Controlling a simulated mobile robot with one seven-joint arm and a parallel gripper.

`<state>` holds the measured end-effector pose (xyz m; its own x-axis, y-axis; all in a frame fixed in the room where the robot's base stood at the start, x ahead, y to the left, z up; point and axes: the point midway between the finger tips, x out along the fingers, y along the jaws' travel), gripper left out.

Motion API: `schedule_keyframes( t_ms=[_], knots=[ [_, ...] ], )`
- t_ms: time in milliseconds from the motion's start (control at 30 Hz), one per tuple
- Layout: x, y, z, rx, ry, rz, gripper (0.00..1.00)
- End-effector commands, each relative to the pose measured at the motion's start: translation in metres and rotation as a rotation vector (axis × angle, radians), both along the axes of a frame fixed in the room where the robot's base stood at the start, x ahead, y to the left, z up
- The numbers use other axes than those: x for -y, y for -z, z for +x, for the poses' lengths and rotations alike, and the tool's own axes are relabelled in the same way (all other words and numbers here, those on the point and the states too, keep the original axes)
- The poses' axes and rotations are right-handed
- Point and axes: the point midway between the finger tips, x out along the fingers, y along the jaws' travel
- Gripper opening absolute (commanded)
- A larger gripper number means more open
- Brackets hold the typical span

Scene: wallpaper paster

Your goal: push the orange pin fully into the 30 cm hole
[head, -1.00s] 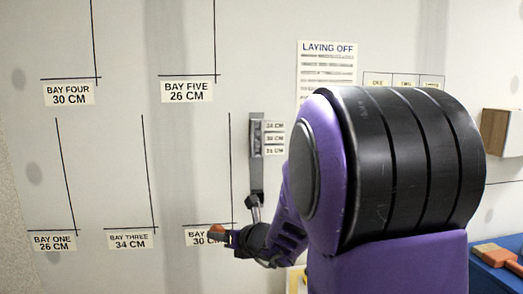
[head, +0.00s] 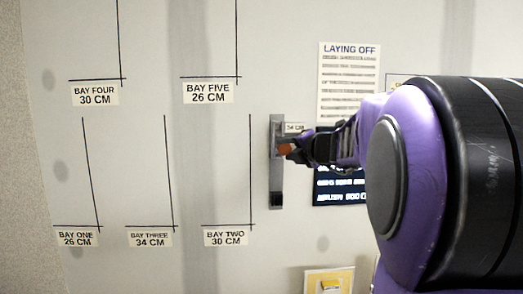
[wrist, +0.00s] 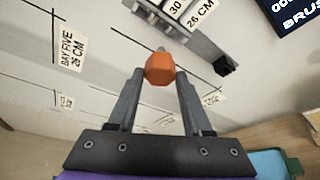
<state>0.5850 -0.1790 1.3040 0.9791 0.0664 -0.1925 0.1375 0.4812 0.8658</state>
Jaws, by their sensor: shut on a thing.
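The orange pin (wrist: 160,68) is held between the fingertips of my gripper (wrist: 160,84) in the wrist view. A short grey tip shows beyond its orange head, pointing at the grey gauge bar (wrist: 205,48). In the head view the orange pin (head: 284,148) and my gripper (head: 291,150) are at the bar (head: 276,190), around its middle. The bar's 30 label (wrist: 175,7) and 26 CM label (wrist: 201,12) show in the wrist view. The holes are hidden, and I cannot tell whether the tip is inside one.
The wall carries marked corner lines with bay labels, such as the Bay Two label (head: 227,236). A laying-off sheet (head: 348,80) and a dark screen (head: 338,190) are right of the bar. A blue tray (wrist: 268,163) lies at lower right in the wrist view.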

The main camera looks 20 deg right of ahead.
Motion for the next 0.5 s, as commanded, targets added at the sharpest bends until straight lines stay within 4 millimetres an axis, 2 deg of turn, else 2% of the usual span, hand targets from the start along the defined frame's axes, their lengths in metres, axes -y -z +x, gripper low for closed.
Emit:
schedule_keyframes(
  t_ms=[267,500],
  knots=[
    [-0.001,-0.002,-0.001,-0.001,-0.001,-0.001,0.00],
    [0.005,-0.001,0.018,-0.001,-0.001,-0.002,0.00]
  ],
)
